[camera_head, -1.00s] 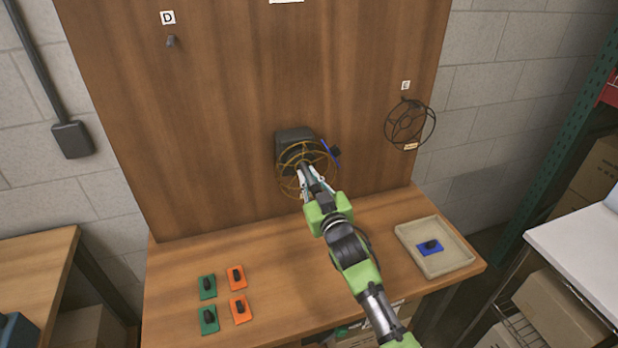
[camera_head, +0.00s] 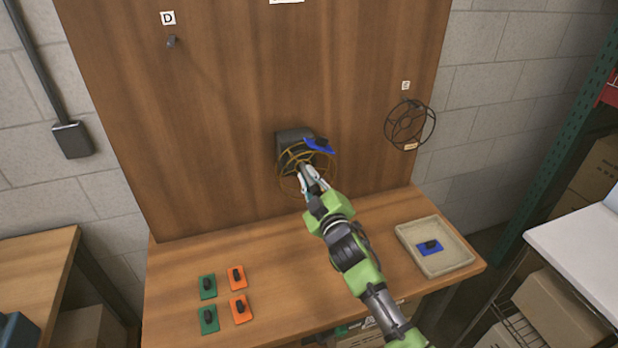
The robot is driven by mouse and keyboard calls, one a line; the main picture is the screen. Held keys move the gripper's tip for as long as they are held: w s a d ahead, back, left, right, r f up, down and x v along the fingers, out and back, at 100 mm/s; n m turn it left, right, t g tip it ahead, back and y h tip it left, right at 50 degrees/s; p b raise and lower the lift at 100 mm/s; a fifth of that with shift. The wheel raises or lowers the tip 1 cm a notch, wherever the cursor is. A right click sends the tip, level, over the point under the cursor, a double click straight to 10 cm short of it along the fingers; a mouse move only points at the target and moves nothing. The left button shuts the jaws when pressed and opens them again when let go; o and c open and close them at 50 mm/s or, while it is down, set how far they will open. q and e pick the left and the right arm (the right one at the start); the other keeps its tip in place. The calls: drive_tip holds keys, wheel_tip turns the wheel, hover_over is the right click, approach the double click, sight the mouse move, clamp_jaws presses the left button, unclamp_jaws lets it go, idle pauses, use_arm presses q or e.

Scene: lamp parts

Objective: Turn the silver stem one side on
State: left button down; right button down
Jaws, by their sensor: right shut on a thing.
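A dark block (camera_head: 284,148) is fixed low on the upright wooden board. A brass-coloured wire cage (camera_head: 287,184) sits in front of it. A blue plate (camera_head: 325,150) with a black knob is at the cage's upper right and lies nearly flat in the picture. My right gripper (camera_head: 308,176) reaches up from the bottom right to the middle of the cage and is shut on the silver stem there. The fingers hide most of the stem. My left gripper is not in view.
On the bench lie two green plates (camera_head: 208,281) and two orange plates (camera_head: 243,316) with black knobs. A beige tray (camera_head: 413,235) at right holds another blue plate (camera_head: 422,250). A black wire cage (camera_head: 388,128) hangs under label E; a peg (camera_head: 171,42) is under D.

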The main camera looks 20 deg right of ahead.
drive_tip(key=n, duration=0.4)
drive_tip(key=shift+n, duration=0.4)
idle(0.4)
drive_tip(key=c, duration=2)
unclamp_jaws()
drive_tip(key=shift+c, duration=0.2)
drive_tip(key=s, duration=1.2)
drive_tip(key=shift+d, duration=0.2)
drive_tip(key=shift+f, duration=0.1)
